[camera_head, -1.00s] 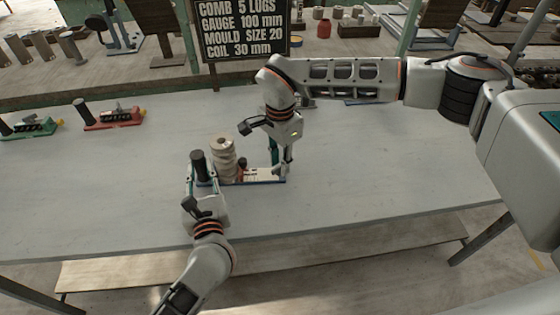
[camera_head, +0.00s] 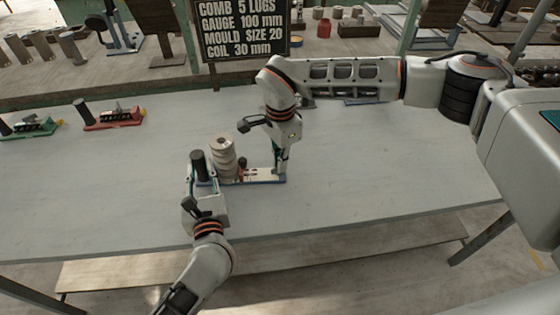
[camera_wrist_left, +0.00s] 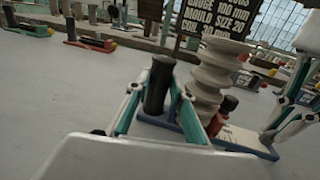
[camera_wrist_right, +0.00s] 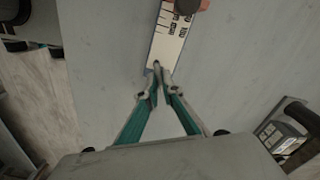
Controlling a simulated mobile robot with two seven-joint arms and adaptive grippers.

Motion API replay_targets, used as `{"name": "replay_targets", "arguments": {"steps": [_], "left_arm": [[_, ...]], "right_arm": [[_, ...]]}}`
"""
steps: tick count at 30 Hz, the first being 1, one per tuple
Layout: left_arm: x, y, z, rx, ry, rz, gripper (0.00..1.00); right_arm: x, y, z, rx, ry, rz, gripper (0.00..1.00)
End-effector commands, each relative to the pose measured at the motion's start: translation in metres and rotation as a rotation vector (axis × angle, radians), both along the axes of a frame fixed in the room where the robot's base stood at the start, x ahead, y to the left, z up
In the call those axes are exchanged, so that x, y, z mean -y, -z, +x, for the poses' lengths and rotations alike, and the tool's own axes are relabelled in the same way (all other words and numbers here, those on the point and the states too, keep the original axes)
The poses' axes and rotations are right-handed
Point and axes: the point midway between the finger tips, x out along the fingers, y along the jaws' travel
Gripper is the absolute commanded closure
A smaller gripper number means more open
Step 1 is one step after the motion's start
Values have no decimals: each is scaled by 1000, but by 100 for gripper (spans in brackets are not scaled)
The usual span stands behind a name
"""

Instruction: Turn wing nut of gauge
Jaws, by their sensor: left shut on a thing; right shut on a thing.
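The gauge (camera_head: 262,180) stands on the grey table, with a blue base, a pale marked scale (camera_wrist_right: 167,45) and a dark upright handle (camera_head: 198,160). A beige ribbed column (camera_head: 222,155) and a dark red knob (camera_wrist_left: 229,104) are beside the handle. My left gripper (camera_head: 203,178) is shut on the handle, which shows between its teal fingers in the left wrist view (camera_wrist_left: 158,88). My right gripper (camera_head: 281,174) points down at the gauge's right end. In the right wrist view its tips (camera_wrist_right: 157,72) are together at the scale's end; the wing nut there is mostly hidden by them.
A red gauge (camera_head: 113,122) and a green gauge (camera_head: 32,128) stand at the table's far left. A black sign (camera_head: 240,28) with white lettering rises behind the table.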

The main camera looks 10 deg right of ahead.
Motion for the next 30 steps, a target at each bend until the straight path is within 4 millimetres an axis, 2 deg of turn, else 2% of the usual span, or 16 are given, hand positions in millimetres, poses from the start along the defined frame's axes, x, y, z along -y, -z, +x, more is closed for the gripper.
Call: {"name": "replay_targets", "arguments": {"steps": [30], "left_arm": [[0,1,0,-2,0,0,100]], "right_arm": [[-1,-1,-5,1,933,0,100]]}}
